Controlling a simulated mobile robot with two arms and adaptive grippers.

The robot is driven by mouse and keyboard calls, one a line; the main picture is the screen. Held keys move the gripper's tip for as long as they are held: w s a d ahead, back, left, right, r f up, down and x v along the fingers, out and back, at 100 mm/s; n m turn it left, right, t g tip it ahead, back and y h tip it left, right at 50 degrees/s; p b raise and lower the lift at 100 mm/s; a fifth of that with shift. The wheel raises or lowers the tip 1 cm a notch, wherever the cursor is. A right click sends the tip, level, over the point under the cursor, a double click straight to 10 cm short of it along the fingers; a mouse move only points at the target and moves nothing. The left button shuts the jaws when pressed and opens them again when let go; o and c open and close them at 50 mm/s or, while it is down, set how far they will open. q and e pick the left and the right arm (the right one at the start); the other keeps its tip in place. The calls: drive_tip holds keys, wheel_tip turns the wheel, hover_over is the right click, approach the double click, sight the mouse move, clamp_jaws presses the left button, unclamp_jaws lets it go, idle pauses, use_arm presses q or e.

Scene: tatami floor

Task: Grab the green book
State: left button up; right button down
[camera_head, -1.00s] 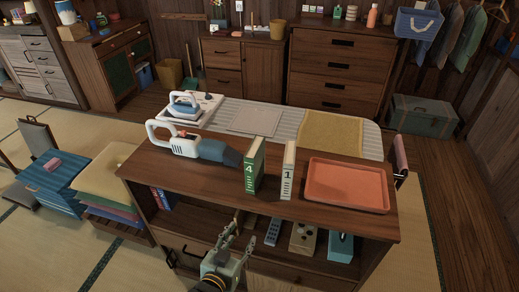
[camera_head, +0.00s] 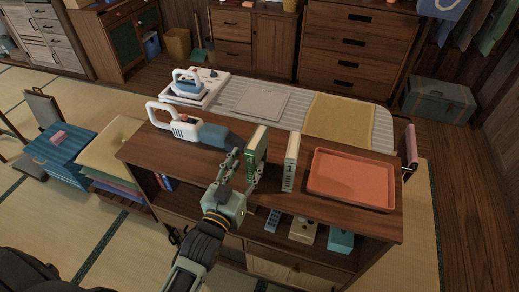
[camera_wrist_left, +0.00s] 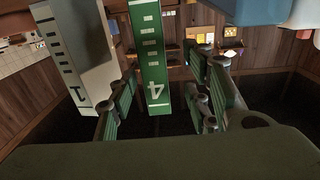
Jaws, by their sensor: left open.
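The green book (camera_head: 261,142) with a "4" on its spine stands upright on top of the wooden shelf unit (camera_head: 225,165). My left gripper (camera_head: 244,165) is open at the book's near side, with its fingers reaching up to it. In the left wrist view the green book (camera_wrist_left: 154,60) shows between the two open finger pairs of the gripper (camera_wrist_left: 162,85), with gaps on both sides. The gripper partly hides the book in the head view. My right gripper is not in view.
A white book (camera_head: 290,161) marked "1" stands just right of the green one. An orange tray (camera_head: 350,178) lies farther right. A white and blue handheld vacuum (camera_head: 190,129) lies to the left. Behind is a striped ironing surface (camera_head: 240,98) with an iron (camera_head: 187,83).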

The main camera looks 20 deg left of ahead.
use_arm(q)
drive_tip(key=shift+w+d+r, duration=0.1)
drive_tip(key=shift+w+r, duration=0.05)
drive_tip(key=shift+w, duration=0.25)
drive_tip(key=shift+w+d+p, duration=0.2)
drive_tip(key=shift+w+p, duration=0.3)
drive_tip(key=shift+w, duration=0.7)
drive_tip(key=shift+w+d+f+p, duration=0.1)
drive_tip(key=shift+w+f+p, duration=0.1)
drive_tip(key=shift+w, duration=0.4)
drive_tip(key=shift+w+d+f+p, duration=0.1)
drive_tip(key=shift+w+p, duration=0.05)
drive_tip(key=shift+w, duration=0.4)
drive_tip(key=shift+w+f, duration=0.1)
drive_tip(key=shift+w, duration=0.5)
clamp_jaws()
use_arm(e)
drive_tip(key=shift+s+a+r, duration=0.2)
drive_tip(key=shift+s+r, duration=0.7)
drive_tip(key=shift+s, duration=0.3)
